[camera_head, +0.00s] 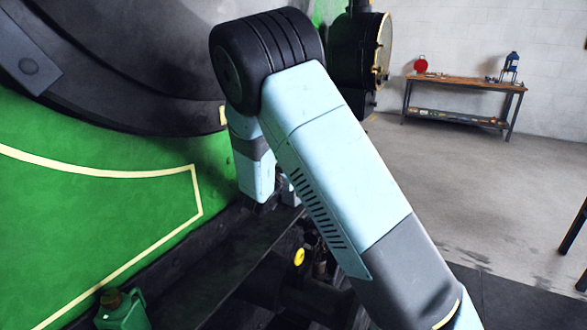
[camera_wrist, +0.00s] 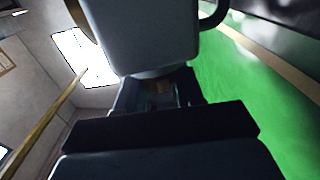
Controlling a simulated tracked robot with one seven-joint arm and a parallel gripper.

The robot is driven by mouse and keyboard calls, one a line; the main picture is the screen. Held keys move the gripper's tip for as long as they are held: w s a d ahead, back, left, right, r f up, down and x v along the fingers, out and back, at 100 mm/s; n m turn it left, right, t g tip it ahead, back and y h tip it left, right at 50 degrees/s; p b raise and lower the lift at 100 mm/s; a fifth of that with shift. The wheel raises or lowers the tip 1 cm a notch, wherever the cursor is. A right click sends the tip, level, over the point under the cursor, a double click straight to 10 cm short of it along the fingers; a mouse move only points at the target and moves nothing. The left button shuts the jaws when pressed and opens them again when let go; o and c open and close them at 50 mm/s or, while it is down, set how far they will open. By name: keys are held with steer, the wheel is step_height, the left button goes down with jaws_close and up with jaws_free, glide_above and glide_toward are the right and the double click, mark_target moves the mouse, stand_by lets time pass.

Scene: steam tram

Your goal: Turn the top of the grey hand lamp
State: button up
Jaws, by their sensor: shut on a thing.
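The grey hand lamp (camera_wrist: 140,38) fills the top middle of the wrist view, close to the camera. A dark curved handle (camera_wrist: 215,15) shows at its right side. My gripper (camera_wrist: 160,92) has its dark fingers closed at the end of the lamp nearest the camera. The exact contact is in shadow, and I cannot tell how far the top is turned. In the head view my blue arm hides most of the gripper and the lamp.
The green locomotive side (camera_head: 90,200) stands close on the left, above a dark ledge (camera_head: 225,260). A green can (camera_head: 122,312) is at the lower left. A workbench (camera_head: 465,83) stands at the back right. The grey floor on the right is mostly free.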

steer(key=o, duration=0.9)
steer(key=shift+o, duration=0.2)
steer(key=v, duration=1.3)
steer(key=shift+s+a, duration=0.2)
steer(key=shift+s, duration=0.15)
